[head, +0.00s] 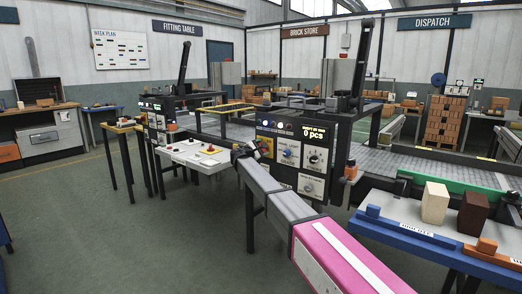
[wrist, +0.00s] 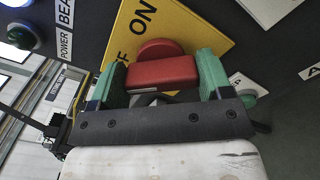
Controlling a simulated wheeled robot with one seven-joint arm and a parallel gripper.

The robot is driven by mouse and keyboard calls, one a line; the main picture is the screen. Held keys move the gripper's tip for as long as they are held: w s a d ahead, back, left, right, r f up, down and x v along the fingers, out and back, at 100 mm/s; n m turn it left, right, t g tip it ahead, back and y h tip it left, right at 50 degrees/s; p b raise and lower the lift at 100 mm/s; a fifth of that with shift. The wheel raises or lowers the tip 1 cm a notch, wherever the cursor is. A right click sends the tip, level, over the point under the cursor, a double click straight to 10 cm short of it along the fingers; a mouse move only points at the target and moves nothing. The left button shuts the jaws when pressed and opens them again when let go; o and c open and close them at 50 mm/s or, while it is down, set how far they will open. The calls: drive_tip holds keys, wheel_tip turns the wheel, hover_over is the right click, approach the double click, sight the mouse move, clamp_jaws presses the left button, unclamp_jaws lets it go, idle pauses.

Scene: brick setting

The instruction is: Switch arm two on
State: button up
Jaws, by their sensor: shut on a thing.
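A red switch handle (wrist: 162,72) stands out from a yellow plate (wrist: 190,25) lettered ON, with a second word partly hidden by a finger, its F showing. My gripper (wrist: 162,84) has its green fingers on either side of the handle and is shut on it. I cannot tell which word the handle points to. In the head view my gripper (head: 243,153) is at the left part of a black control panel (head: 284,128). A bit of the yellow plate (head: 267,146) shows there, while my arm hides the handle.
The panel carries dials and a "0 pcs" display. A white table (head: 195,155) with a red button stands left. Blue-edged bench (head: 415,240) with blocks stands right.

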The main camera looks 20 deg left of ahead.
drive_tip(key=m, duration=0.4)
drive_tip(key=shift+f, duration=0.1)
drive_tip(key=m, duration=0.4)
drive_tip(key=shift+d+f+m, duration=0.1)
drive_tip(key=shift+m, duration=0.2)
drive_tip(key=m, duration=0.4)
drive_tip(key=shift+f+m, duration=0.1)
drive_tip(key=shift+m, duration=0.2)
drive_tip(key=shift+f+m, duration=0.1)
drive_tip(key=shift+m, duration=1.9)
drive_tip(key=o, duration=0.9)
